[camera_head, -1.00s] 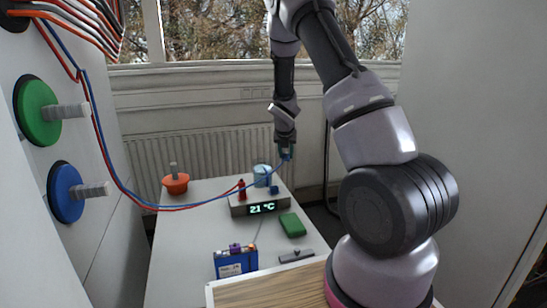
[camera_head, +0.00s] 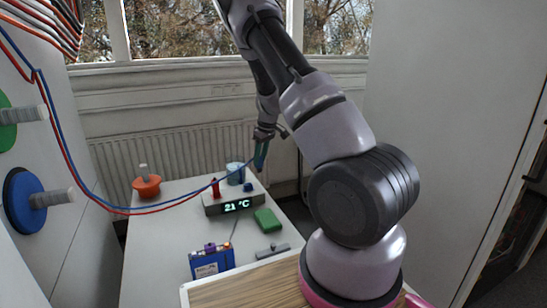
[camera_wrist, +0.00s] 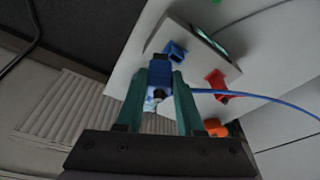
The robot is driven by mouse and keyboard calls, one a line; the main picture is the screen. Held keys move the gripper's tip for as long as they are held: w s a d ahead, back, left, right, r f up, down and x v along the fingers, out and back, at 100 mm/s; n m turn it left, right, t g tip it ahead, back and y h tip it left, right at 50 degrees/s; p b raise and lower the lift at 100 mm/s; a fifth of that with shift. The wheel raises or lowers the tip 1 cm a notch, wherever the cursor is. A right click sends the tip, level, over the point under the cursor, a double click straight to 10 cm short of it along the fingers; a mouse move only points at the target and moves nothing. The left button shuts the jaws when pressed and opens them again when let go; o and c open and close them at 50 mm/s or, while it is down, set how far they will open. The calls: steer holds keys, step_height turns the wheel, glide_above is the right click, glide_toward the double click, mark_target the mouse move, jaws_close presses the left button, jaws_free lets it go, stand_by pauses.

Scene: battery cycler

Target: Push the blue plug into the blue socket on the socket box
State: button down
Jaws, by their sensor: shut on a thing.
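My gripper (camera_wrist: 162,76) has two teal fingers shut on the blue plug (camera_wrist: 159,72), whose dark tip points away from the palm. In the head view my gripper (camera_head: 261,155) is above and right of the socket box, and the plug cannot be made out clearly. The grey socket box (camera_head: 227,205) has a lit display reading 21 °C. The blue socket (camera_head: 249,187) is on its right part; in the wrist view the socket (camera_wrist: 175,50) lies just beyond the plug tip, with the two apart. A red plug (camera_head: 215,188) stands on the box's left part.
A blue cable (camera_wrist: 270,97) and a red cable run from the left wall panel to the box area. On the white table (camera_head: 155,247) are an orange pot (camera_head: 146,187), a blue-white cup (camera_head: 235,173), a green block (camera_head: 267,220), a blue battery (camera_head: 205,265) and a grey bar (camera_head: 272,252).

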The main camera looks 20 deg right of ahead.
steer(key=a+r+m+t+h, duration=0.1)
steer(key=a+m+t, duration=0.1)
steer(key=a+m, duration=0.35)
steer(key=shift+w+d+f, duration=0.1)
steer(key=shift+f, duration=0.8)
steer(key=shift+w+d+f, duration=0.15)
steer(key=shift+f, duration=0.75)
steer(key=shift+w+d+f, duration=0.1)
steer(key=shift+f, duration=0.8)
steer(key=shift+f, duration=1.45)
stand_by(1.1)
steer(key=shift+c, duration=2.2)
jaws_free()
